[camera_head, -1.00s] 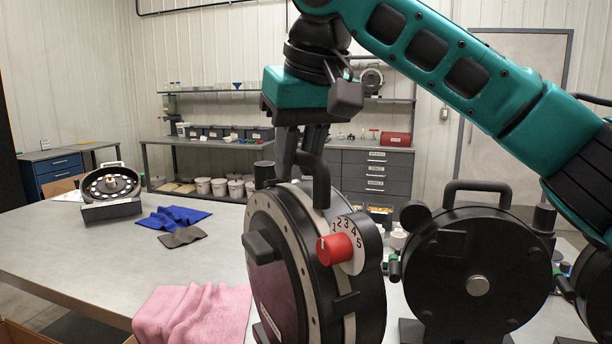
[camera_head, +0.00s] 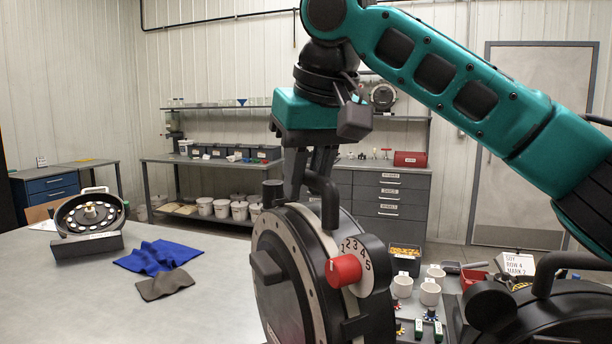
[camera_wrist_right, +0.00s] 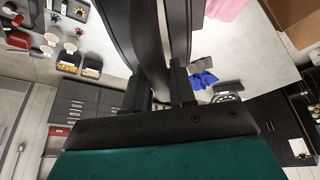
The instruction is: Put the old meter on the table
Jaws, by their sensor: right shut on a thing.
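The old meter (camera_head: 290,275) is a large black disc housing with a grey rim, a red knob and a dial numbered 1 to 5. My right gripper (camera_head: 318,185) is shut on its black top handle and holds it upright in front of the table (camera_head: 60,300). I cannot tell whether its bottom, cut off by the frame, touches anything. In the right wrist view the meter's dark body (camera_wrist_right: 150,40) runs up between the fingers. My left gripper is not in view.
A second round meter (camera_head: 90,212) stands on a base at the table's far left, near blue (camera_head: 158,256) and grey (camera_head: 165,285) cloths. Another black meter (camera_head: 545,315) is at lower right, by white cups (camera_head: 402,286). The table's left front is clear.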

